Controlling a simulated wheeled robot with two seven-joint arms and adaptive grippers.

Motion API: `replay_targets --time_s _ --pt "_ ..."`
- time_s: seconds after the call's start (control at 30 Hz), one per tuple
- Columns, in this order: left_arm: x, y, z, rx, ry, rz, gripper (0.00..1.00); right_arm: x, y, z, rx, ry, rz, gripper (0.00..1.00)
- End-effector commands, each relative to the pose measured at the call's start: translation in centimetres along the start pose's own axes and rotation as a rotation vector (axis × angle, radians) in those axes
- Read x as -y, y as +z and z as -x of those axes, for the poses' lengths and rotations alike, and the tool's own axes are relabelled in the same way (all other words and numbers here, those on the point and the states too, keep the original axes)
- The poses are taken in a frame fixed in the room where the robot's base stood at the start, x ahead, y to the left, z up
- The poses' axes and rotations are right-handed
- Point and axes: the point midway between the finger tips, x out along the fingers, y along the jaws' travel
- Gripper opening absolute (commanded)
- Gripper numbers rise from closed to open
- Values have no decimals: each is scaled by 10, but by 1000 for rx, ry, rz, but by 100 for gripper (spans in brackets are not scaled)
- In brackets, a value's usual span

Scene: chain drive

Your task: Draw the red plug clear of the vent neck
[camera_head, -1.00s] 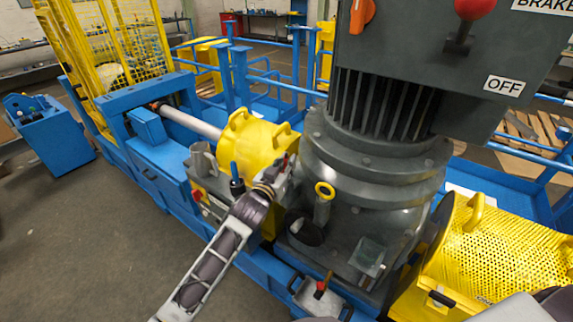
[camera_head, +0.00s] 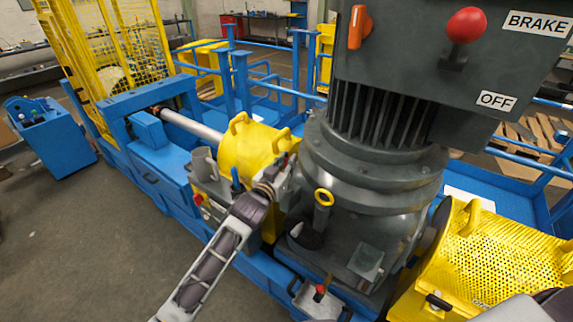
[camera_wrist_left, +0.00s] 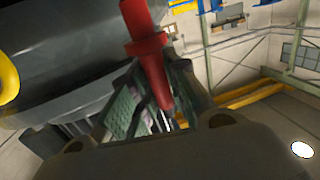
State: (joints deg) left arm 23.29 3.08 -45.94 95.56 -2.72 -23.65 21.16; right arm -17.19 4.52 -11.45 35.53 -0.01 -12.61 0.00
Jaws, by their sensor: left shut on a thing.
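The red plug (camera_wrist_left: 152,68) shows in the left wrist view, a tapered red piece with a wider collar. Its lower part sits between the fingers of my left gripper (camera_wrist_left: 160,112), which is shut on it. Its upper end runs out of the top of that view. In the head view my left gripper (camera_head: 284,174) is beside the big grey gearbox housing, just below the yellow guard. The plug is too small and covered to make out clearly there. I cannot make out the vent neck, so I cannot tell whether plug and neck touch. My right gripper is not in view.
The grey motor housing (camera_head: 370,185) stands close to the right of the gripper, with a yellow lifting eye (camera_head: 323,197). A yellow guard (camera_head: 250,150) lies behind. A perforated yellow guard (camera_head: 505,255) is at right. A red-knobbed lever (camera_head: 320,291) is below. Open floor lies left.

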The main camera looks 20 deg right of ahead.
Motion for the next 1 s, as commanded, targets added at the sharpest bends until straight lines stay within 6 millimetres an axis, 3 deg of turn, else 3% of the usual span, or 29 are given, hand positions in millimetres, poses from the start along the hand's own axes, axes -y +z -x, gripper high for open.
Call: replay_targets --time_s 1.0 --pt "0 -31 2 -2 0 0 0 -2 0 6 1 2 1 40"
